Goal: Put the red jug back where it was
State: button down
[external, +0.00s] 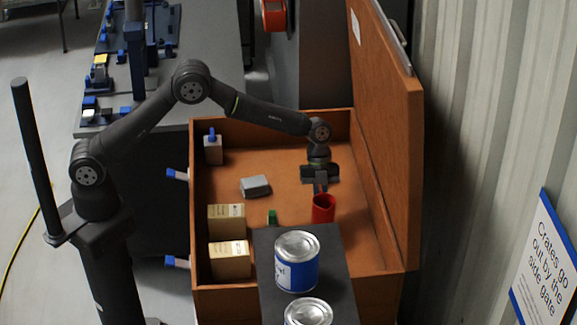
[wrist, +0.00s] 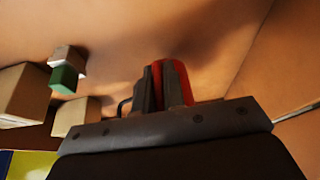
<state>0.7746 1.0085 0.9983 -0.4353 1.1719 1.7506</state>
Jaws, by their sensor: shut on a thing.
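The red jug (external: 323,209) is inside the orange-brown crate (external: 372,262), towards its right side. My gripper (external: 320,188) reaches down into the crate from above and is shut on the jug near its top. In the wrist view the jug (wrist: 175,82) shows red behind and between the dark fingers (wrist: 163,88); most of it is hidden by the gripper. The jug looks roughly upright in the external view. I cannot tell whether its base touches the crate floor.
In the crate are two cardboard boxes (external: 227,220), a grey block (external: 255,186), a green item (external: 272,217) and a white bottle with a blue top (external: 213,147). Blue-and-white cans (external: 297,262) stand on a dark board at the front. The raised lid (external: 385,130) bounds the right.

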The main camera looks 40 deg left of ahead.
jog(key=s+a+r+n+t, duration=0.3)
jog(key=s+r+n, duration=0.15)
jog(key=n, duration=0.45)
jog(key=s+a+r+n+t, duration=0.3)
jog(key=s+n, duration=0.3)
jog(key=n, duration=0.3)
jog(key=w+a+f, duration=0.1)
jog(key=w+f, duration=0.1)
jog(key=w, duration=0.1)
jog(key=w+a+f, duration=0.1)
jog(key=w+f, duration=0.2)
jog(key=w, duration=0.1)
jog(key=w+a+f, duration=0.1)
jog(key=w+f, duration=0.1)
jog(key=w, duration=0.2)
jog(key=shift+a+f, duration=0.1)
jog(key=shift+f, duration=2.05)
jog(key=shift+f, duration=0.2)
jog(key=c, duration=1.5)
grip_release()
